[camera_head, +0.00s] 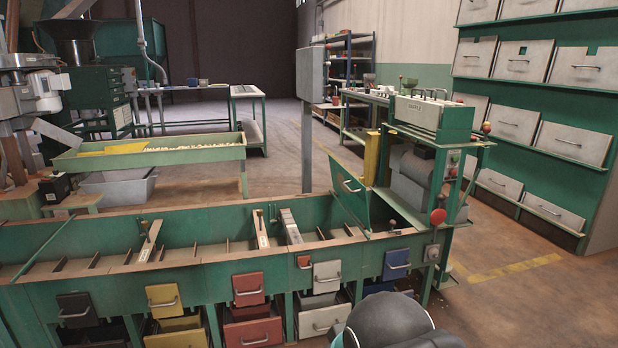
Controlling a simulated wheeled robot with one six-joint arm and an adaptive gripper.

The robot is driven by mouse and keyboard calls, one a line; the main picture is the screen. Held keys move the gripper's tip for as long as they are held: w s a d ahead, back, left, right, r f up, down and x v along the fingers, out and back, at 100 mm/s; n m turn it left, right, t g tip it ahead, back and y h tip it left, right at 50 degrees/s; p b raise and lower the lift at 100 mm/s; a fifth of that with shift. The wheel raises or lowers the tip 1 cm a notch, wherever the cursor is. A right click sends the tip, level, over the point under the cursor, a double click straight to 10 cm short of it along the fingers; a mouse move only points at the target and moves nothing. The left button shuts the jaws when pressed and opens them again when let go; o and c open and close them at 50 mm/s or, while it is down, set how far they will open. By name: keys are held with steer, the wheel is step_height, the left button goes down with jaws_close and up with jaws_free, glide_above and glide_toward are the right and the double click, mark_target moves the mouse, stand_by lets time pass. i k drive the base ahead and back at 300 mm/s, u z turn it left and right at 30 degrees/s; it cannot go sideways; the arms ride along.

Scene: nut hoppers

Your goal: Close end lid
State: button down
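The green end lid (345,200) stands raised at the right end of the long green hopper trough (215,276). It is a flat panel with a light bar handle (350,186) on the face toward me. It leans a little from upright, and the right end compartment below it is open on top. A rounded dark part of my own arm shows at the bottom edge, in front of the trough. My gripper is not in view.
A machine with a red knob (438,216) stands just right of the lid, beside a yellow post (372,158). Small coloured flaps with handles, such as a red flap (248,289), line the trough's front. Free floor lies at the right.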

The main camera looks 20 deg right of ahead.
mark_target(353, 192)
steer(key=z, duration=0.05)
steer(key=i, duration=0.9)
steer(key=z, duration=0.7)
